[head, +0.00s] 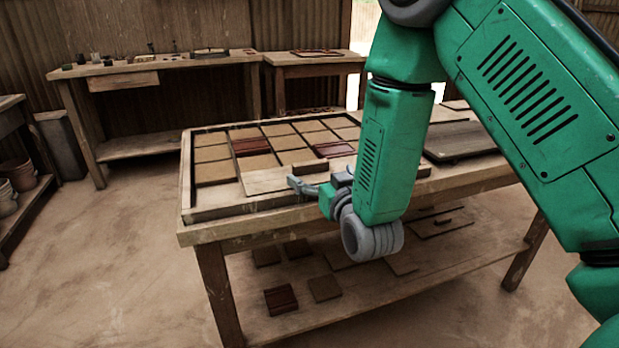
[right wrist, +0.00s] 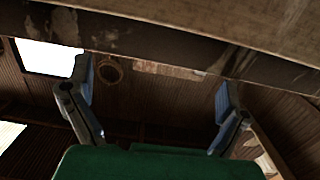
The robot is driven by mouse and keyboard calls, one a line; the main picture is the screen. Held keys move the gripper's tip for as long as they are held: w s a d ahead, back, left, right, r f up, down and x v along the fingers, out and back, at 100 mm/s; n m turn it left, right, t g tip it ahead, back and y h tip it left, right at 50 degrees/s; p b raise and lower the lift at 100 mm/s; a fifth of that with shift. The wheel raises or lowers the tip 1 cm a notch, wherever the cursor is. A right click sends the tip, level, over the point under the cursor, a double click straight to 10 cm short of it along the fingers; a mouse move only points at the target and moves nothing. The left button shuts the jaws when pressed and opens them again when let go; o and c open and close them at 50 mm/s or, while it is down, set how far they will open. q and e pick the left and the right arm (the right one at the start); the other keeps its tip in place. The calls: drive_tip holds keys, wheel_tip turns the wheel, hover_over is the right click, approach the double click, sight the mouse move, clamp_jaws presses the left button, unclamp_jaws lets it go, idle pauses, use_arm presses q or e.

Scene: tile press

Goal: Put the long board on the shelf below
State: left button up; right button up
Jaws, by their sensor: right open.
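A long pale board (head: 268,181) lies across the front part of the tile tray on the table. A small dark block (head: 311,167) shows at its right part; I cannot tell whether it is a handle. My right gripper (head: 299,180) is open at the table's front edge, beside the board's right part. My arm hides what lies behind it. In the right wrist view my open fingers (right wrist: 152,105) are spread with nothing between them, below a pale wooden edge (right wrist: 220,22). The lower shelf (head: 365,301) runs under the table. My left gripper is out of view.
The tray (head: 187,165) holds several tan and dark red tiles. A dark board (head: 462,143) lies on the table to the right.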

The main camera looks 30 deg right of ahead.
sight(313, 166)
drive_tip(key=shift+w+d+f, duration=0.1)
drive_tip(key=shift+w+d, duration=0.3)
drive_tip(key=shift+w, duration=0.2)
drive_tip(key=x, duration=0.1)
drive_tip(key=b+x, duration=0.1)
drive_tip(key=x, duration=0.1)
drive_tip(key=a+x, duration=0.1)
drive_tip(key=shift+w+d, duration=0.15)
drive_tip(key=shift+w, duration=0.35)
drive_tip(key=shift+d, duration=0.1)
drive_tip(key=shift+c, duration=1.2)
drive_tip(key=c, duration=1.2)
